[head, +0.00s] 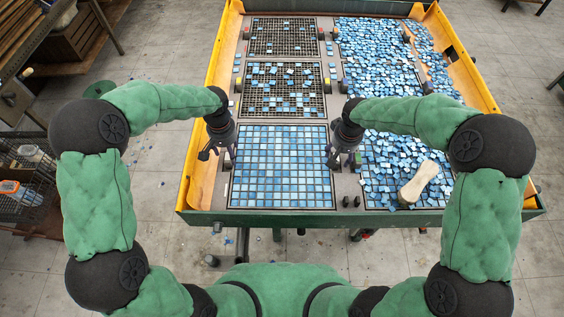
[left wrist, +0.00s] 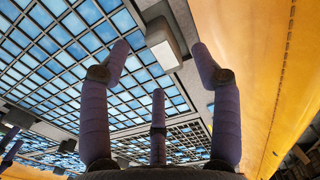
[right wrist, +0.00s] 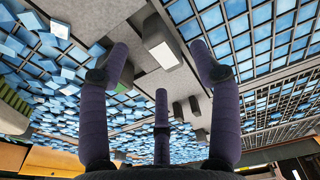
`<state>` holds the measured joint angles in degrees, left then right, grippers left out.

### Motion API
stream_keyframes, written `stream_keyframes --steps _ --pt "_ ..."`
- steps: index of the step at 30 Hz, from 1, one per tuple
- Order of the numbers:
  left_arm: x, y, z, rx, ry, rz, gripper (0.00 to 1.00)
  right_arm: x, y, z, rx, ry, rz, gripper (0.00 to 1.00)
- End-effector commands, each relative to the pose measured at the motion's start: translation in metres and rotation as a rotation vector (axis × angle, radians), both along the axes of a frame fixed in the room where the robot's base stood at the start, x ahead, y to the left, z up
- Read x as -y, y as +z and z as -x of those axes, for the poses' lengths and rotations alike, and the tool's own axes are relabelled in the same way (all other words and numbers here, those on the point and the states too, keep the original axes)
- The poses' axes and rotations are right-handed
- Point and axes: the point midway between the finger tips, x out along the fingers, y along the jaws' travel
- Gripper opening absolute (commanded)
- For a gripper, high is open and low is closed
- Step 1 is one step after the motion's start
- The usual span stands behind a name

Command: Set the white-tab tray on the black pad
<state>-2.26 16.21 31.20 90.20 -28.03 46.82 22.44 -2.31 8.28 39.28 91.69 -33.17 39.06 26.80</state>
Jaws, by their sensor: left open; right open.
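The front-left tray (head: 280,206) is a dark grid filled with blue tiles. Pale-topped tabs stand at its sides, one in the left wrist view (left wrist: 163,42) and one in the right wrist view (right wrist: 161,42); I take it for the white-tab tray. My left gripper (head: 206,153) is open at its left side, the tab appearing between the fingertips. My right gripper (head: 340,163) is open at its right side, that tab likewise between its fingertips. Neither visibly touches a tab. I cannot pick out the black pad.
Two partly filled grid trays with coloured tabs, a middle one (head: 282,115) and a back one (head: 283,53), stand behind. Loose blue tiles (head: 375,75) cover the right side. A cream tool (head: 419,182) lies front right. A yellow wall (head: 197,150) borders the table's left.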

Motion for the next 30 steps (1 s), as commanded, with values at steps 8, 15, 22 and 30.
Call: stream_keyframes --steps 8,15,22,30 --pt "0.0 -0.03 0.0 -0.001 0.0 0.0 0.63 0.0 -0.03 -0.003 -0.002 0.0 0.0 0.63" --pt "0.0 -0.035 0.0 0.001 0.0 0.0 0.63 0.0 -0.035 -0.004 0.0 -0.001 0.0 0.63" --pt "0.0 -0.035 0.0 0.001 0.0 0.0 0.49 0.0 -0.035 -0.004 0.0 0.0 0.0 0.49" --pt "0.0 -0.035 0.0 0.001 0.0 0.0 0.0 0.0 -0.035 -0.004 0.0 0.0 0.0 0.0"
